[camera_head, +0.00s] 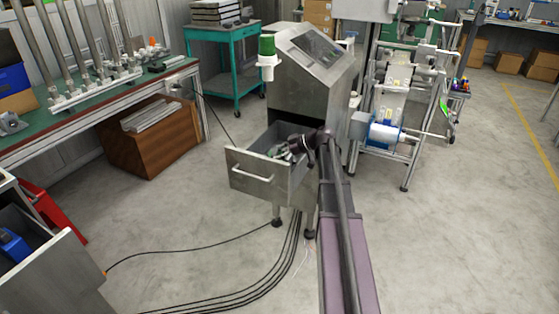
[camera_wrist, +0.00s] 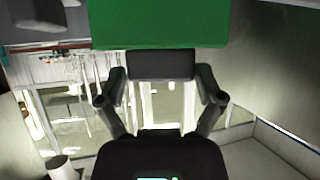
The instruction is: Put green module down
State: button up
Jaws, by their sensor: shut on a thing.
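The green module (camera_wrist: 160,24) fills the top middle of the wrist view as a flat bright-green block. A dark block (camera_wrist: 161,65) shows directly below its edge, between my two fingers. My gripper (camera_wrist: 162,84) is shut on the module at this dark part. In the head view my gripper (camera_head: 288,150) reaches into the open metal drawer (camera_head: 259,180) of the grey machine. Only a small greenish patch shows at the gripper there, so the module is mostly hidden. I cannot tell whether it touches the drawer floor.
The grey machine (camera_head: 310,85) with a tilted screen stands behind the drawer. A green-topped lamp (camera_head: 267,50) is fixed at its left side. A roller frame (camera_head: 395,110) stands to the right. Black cables (camera_head: 285,260) lie on the floor. Another drawer unit (camera_head: 50,275) stands at lower left.

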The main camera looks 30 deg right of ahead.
jog(key=shift+f+b, duration=0.55)
jog(key=shift+f, duration=0.35)
jog(key=shift+f, duration=0.25)
jog(key=o, duration=1)
jog(key=shift+o, duration=0.2)
jog(key=shift+r, duration=0.25)
jog(key=shift+r, duration=0.2)
jog(key=p+v, duration=0.5)
jog(key=v, duration=0.7)
jog(key=shift+f+p, duration=0.15)
jog(key=shift+p, duration=0.25)
jog(key=shift+s, duration=0.15)
